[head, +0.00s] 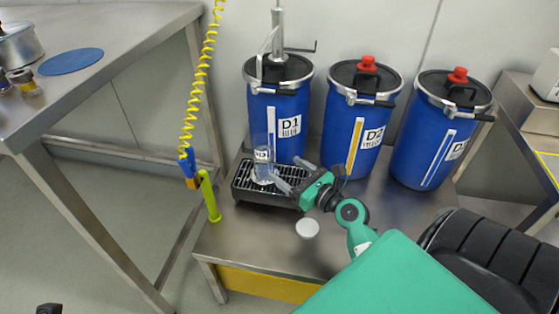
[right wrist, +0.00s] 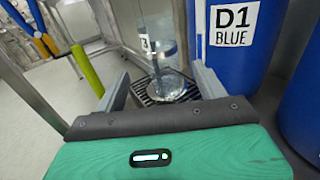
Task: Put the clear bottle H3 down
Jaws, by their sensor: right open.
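The clear bottle H3 (head: 262,168) stands upright on the black grated drip tray (head: 245,193), in front of the blue drum D1 (head: 288,135). My right gripper (head: 280,179) is open, with its fingers pointing at the bottle from the right. In the right wrist view the bottle (right wrist: 164,62) shows between and beyond the two open fingers (right wrist: 160,92), its base on the grate. Whether a finger touches it I cannot tell. Its label is only partly readable. My left gripper does not show clearly.
Blue drums D2 (head: 358,128) and a third (head: 430,145) stand to the right on the steel table (head: 235,238). A white round cap (head: 307,228) lies near the front. A lime-green post (head: 209,198) and yellow coiled hose (head: 202,75) stand at the left edge.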

